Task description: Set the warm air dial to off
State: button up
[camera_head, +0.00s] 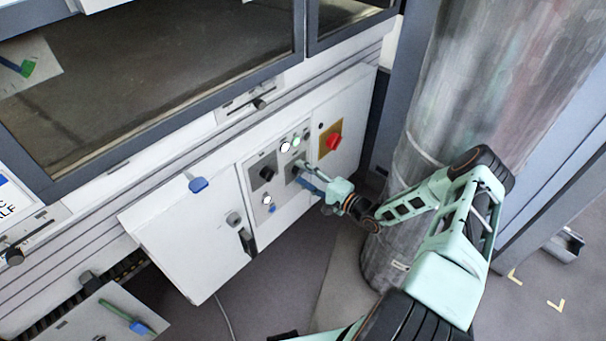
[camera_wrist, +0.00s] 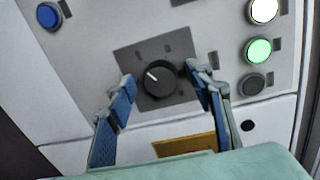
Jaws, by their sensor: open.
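A round black dial (camera_wrist: 157,79) sits on a grey square plate on the white control panel (camera_head: 283,190). In the wrist view its white pointer mark points to the upper left. Small labels around it are too blurred to read, so I cannot tell its setting. My gripper (camera_wrist: 162,78) is open, with one blue-padded finger on each side of the dial; whether the pads touch it I cannot tell. In the head view my gripper (camera_head: 303,172) is at the panel and partly covers the dial.
A red switch on a yellow plate (camera_head: 333,142) is to the right of my gripper. Another black knob (camera_head: 266,173) is to its left. White and green lights (camera_wrist: 258,50) and a blue button (camera_wrist: 49,15) are nearby. A large metal cylinder (camera_head: 440,110) stands close to my arm.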

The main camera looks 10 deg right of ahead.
jog(key=v, duration=1.1)
jog(key=shift+s+d, duration=0.3)
jog(key=shift+a+r, duration=0.1)
jog(key=shift+r, duration=0.05)
